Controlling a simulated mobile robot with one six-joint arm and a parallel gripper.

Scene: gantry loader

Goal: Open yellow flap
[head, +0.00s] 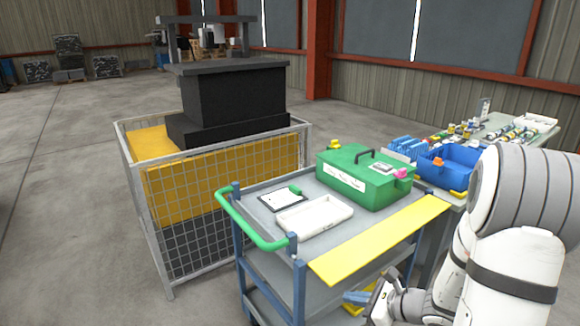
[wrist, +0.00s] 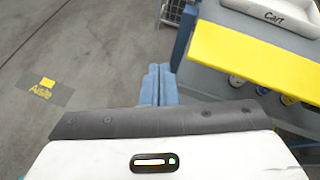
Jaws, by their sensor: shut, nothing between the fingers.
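The yellow flap (head: 380,240) is a long flat strip along the right-hand side of the grey cart's top. It looks about level with the top. It also shows in the wrist view (wrist: 262,62) at upper right. My gripper (head: 354,298) is low beside the cart, below the flap's near end in the head view. Its blue fingers (wrist: 158,82) are together, point away over the floor, and hold nothing. They are left of the flap and apart from it in the wrist view.
The cart has a green handle (head: 255,228), and carries a white tray (head: 312,215), a clipboard (head: 280,200) and a green case (head: 358,182). A mesh cage (head: 205,205) stands behind left. A blue bin (head: 452,165) sits at right.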

